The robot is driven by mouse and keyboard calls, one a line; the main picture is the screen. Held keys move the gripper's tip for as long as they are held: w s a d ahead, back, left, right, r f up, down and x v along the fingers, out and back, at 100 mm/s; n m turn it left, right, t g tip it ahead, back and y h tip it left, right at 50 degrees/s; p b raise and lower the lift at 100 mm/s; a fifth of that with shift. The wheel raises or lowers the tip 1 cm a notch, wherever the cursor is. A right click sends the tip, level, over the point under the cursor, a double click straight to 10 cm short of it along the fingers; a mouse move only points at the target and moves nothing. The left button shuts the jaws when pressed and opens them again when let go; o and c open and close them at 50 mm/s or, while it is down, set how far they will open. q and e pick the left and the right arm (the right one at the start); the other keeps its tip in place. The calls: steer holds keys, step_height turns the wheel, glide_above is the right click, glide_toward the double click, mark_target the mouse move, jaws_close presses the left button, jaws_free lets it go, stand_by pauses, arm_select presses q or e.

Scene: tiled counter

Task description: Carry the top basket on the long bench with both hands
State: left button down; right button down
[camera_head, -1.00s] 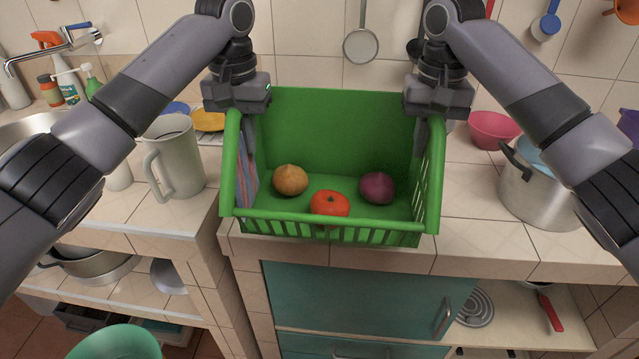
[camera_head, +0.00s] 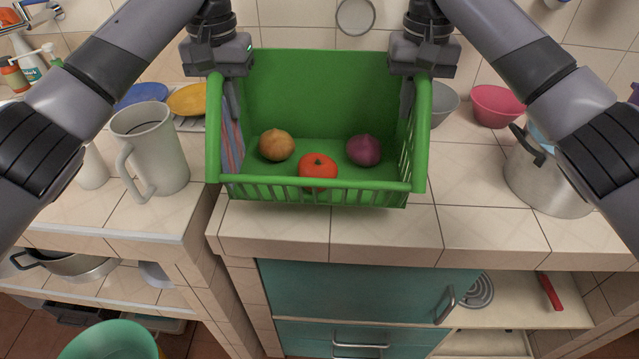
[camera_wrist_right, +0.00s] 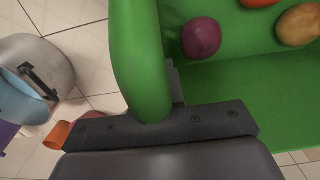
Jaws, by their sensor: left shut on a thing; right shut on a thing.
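The green basket (camera_head: 320,95) is in the middle of the head view, upright, over the tiled counter (camera_head: 370,232). It holds a brown onion (camera_head: 276,145), a red tomato (camera_head: 318,171) and a purple onion (camera_head: 363,150). A striped cloth (camera_head: 232,145) is at its left side. My left gripper (camera_head: 222,82) is shut on the left rim. My right gripper (camera_head: 410,85) is shut on the right rim. The right wrist view shows the green rim (camera_wrist_right: 140,60) at my right gripper, with the purple onion (camera_wrist_right: 201,38) inside. Whether the basket's underside touches the counter is hidden.
A grey pitcher (camera_head: 160,150) stands close to the left of the basket. A steel pot (camera_head: 545,185), a pink bowl (camera_head: 494,105) and a grey bowl (camera_head: 443,103) are to the right. Blue and yellow plates (camera_head: 188,100) are at the back left. Bare tiles lie in front and right.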

mark_target(241, 163)
arm_select(q)
steer(key=shift+a+f, duration=0.1)
steer(key=shift+f, duration=0.05)
arm_select(e)
steer(key=shift+d+f, duration=0.1)
steer(key=shift+f, duration=0.05)
